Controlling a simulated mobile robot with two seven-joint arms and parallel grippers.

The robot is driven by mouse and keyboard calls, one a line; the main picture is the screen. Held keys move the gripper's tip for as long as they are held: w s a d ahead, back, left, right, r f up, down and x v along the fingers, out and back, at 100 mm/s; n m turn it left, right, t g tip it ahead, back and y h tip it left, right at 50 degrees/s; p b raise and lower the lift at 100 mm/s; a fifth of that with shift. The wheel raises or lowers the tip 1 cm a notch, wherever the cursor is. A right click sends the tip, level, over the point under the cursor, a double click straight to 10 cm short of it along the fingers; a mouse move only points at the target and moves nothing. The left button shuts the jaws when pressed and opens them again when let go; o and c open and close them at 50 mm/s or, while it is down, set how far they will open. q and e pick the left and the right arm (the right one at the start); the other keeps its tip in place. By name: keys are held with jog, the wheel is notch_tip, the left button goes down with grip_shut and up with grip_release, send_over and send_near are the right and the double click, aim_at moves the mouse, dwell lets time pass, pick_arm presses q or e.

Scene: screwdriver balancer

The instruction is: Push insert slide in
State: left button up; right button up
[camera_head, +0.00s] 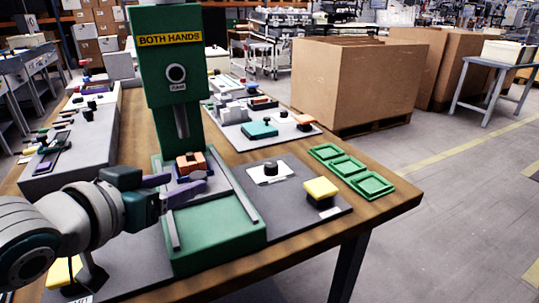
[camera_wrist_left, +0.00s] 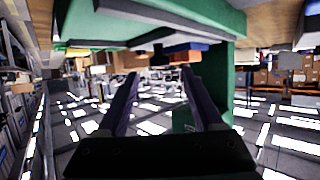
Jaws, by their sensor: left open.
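The green press (camera_head: 175,75) stands on the table with a "BOTH HANDS" label and a ram pointing down. Its green base (camera_head: 215,232) has two grey rails running to the front. An orange insert (camera_head: 191,160) sits on a small dark slide between the rails, under the ram at the back. My left gripper (camera_head: 182,184) is open and empty, in front of the insert and low over the base. In the left wrist view, the fingers (camera_wrist_left: 160,75) are spread, and the orange insert (camera_wrist_left: 185,57) shows beyond them. Whether a finger touches the slide I cannot tell.
A yellow button (camera_head: 321,189) and a black knob (camera_head: 270,169) sit on the grey panel at the right. Green trays (camera_head: 345,167) lie at the table's right edge. Another yellow button (camera_head: 62,272) is at the front left, beside my arm. A parts board (camera_head: 262,131) lies behind.

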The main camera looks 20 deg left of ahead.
aim_at(194, 178)
pick_arm(q)
jog(key=shift+b+x, duration=0.4)
jog(key=shift+x, duration=1.8)
jog(key=shift+c, duration=0.2)
grip_shut()
